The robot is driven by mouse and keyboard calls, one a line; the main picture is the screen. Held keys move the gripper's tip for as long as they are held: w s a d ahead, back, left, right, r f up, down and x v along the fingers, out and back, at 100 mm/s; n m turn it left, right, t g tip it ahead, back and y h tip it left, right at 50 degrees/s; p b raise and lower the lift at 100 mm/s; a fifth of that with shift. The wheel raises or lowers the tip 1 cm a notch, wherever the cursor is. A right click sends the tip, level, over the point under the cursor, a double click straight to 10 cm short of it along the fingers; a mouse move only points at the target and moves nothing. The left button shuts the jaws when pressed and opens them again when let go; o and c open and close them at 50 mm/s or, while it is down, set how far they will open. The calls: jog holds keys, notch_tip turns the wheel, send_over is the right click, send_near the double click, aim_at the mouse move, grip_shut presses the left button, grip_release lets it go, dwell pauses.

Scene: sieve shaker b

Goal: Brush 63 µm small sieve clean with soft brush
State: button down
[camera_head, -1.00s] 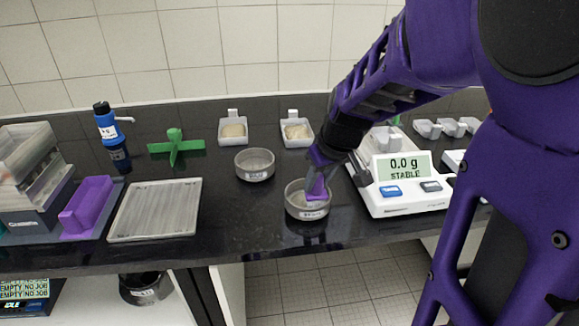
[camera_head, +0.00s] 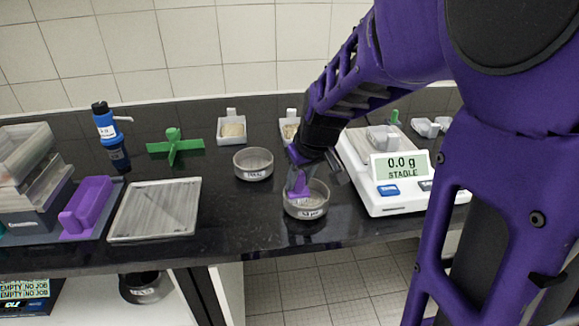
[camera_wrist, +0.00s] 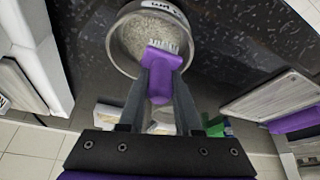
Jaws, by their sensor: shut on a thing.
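A small round metal sieve (camera_head: 306,211) stands near the front edge of the black bench; its label is too small to read surely. It also shows in the wrist view (camera_wrist: 118,45), with pale grains on its mesh. My gripper (camera_head: 301,168) is above the sieve, shut on a purple brush (camera_head: 298,186). In the wrist view the fingers pinch the brush body (camera_wrist: 161,63), and its white bristles point into the sieve at or just above the mesh; contact is unclear. A second small sieve (camera_head: 253,171) stands behind and to the left.
A white balance (camera_head: 395,190) reading 0.0 g stands close on the right. A metal plate (camera_head: 155,210), a purple holder (camera_head: 88,206), a green cross-shaped piece (camera_head: 174,148) and a blue bottle (camera_head: 107,126) are left. Trays with sample (camera_head: 232,129) stand behind. The bench between plate and sieve is clear.

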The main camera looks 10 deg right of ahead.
aim_at(314, 203)
jog(key=shift+s+d+b, duration=0.3)
jog(key=shift+d+b, duration=0.05)
jog(key=shift+d, duration=0.55)
jog(key=shift+s+d+b, duration=0.25)
jog(key=shift+d+b, duration=0.05)
jog(key=shift+d, duration=0.55)
jog(key=shift+a, duration=0.15)
jog(key=shift+w+a+p, duration=0.2)
jog(key=shift+w+a, duration=0.1)
jog(key=shift+a, duration=0.5)
jog(key=shift+w+a+p, duration=0.15)
jog(key=shift+w+a, duration=0.1)
jog(key=shift+a, duration=0.55)
jog(key=shift+s+d+b, duration=0.3)
jog(key=shift+d, duration=0.6)
jog(key=shift+s+d+b, duration=0.25)
jog(key=shift+d+b, duration=0.05)
jog(key=shift+d, duration=0.55)
notch_tip(314, 203, up, 9)
jog(key=p, duration=0.6)
jog(key=shift+p, duration=0.3)
